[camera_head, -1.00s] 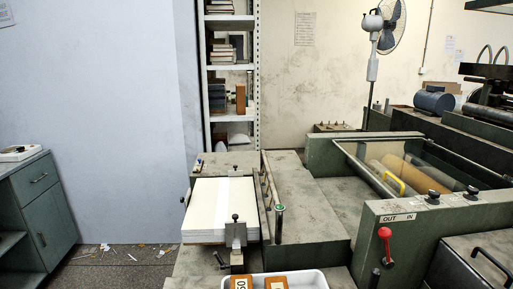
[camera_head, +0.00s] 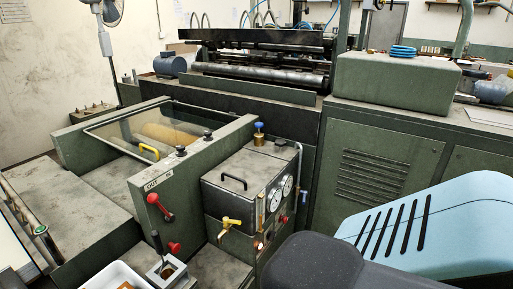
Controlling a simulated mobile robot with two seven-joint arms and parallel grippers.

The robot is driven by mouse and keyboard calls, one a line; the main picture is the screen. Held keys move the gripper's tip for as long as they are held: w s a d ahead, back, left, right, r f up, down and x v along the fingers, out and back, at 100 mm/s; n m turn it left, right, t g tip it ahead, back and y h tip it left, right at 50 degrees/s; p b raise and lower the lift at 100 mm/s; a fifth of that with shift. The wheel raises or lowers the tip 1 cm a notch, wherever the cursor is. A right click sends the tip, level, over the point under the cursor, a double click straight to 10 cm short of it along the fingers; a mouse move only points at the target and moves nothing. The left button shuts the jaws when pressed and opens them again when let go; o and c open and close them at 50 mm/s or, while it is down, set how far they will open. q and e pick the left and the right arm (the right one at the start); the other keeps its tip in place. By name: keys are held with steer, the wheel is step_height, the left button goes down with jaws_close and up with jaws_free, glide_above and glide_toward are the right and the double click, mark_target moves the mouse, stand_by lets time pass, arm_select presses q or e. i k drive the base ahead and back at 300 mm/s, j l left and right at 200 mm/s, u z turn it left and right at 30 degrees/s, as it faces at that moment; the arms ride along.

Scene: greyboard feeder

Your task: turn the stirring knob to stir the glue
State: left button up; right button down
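A dark grey-green tank (camera_head: 222,203) with a black lid handle (camera_head: 232,182) stands right of the feeder's side panel. A blue-topped brass knob (camera_head: 259,127) is behind its lid. Two black knobs, a nearer one (camera_head: 181,151) and a farther one (camera_head: 208,134), sit on the side panel's top edge. I cannot tell for certain which is the stirring knob. Neither gripper is in view; blue and dark arm parts of mine cover the lower right.
A red lever (camera_head: 154,199) sits on the panel by the OUT/IN label, with a red knob (camera_head: 174,247) below. A glass cover with a yellow handle (camera_head: 149,151) lies behind the panel. A white tray (camera_head: 103,275) is at the lower left. A vented green cabinet (camera_head: 372,150) stands right.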

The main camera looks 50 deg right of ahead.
mark_target(280, 143)
steer(key=z, duration=1.8)
